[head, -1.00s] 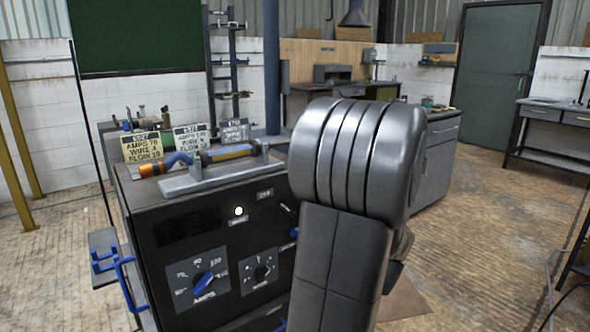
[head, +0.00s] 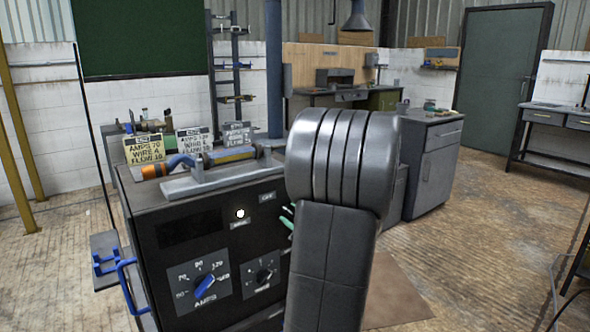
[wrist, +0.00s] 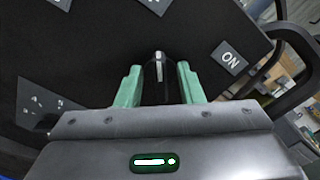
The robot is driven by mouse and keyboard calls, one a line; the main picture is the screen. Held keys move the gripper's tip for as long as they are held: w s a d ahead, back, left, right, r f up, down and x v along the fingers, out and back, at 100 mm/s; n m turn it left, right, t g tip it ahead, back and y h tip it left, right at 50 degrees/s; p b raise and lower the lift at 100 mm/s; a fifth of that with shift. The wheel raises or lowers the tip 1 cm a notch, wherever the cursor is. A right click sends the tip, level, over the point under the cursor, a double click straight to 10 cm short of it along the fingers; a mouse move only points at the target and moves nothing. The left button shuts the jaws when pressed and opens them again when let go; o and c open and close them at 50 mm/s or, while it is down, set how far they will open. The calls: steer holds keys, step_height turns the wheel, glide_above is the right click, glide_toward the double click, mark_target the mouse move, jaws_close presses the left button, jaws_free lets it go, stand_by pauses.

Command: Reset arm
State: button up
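The black welding machine (head: 150,240) stands at the left in the head view, its front panel toward me. My arm covers the panel's right side. The green fingertips of my gripper (head: 287,218) show just left of the arm, close to the panel beside the OFF label (head: 267,197). In the wrist view my gripper's (wrist: 159,82) two green fingers stand apart. A dark lever with a pale tip (wrist: 158,60) shows between them; I cannot tell whether the fingers touch it.
The panel bears an AMPS dial (head: 205,285), a smaller dial (head: 264,275) and a lit lamp (head: 240,213). Sign cards (head: 145,149) and a torch (head: 165,168) are on top. A grey cabinet (head: 437,165) stands behind my arm. Floor at the right is clear.

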steer(key=p+v, duration=0.1)
steer(key=v, duration=1.2)
steer(key=x, duration=1.3)
steer(key=shift+w+a+r, duration=0.1)
steer(key=shift+r, duration=0.1)
steer(key=m+p, duration=0.2)
steer(key=p, duration=0.1)
steer(key=m+p, duration=0.2)
steer(key=p, duration=0.2)
steer(key=m+p, duration=0.3)
steer(key=shift+d, duration=0.3)
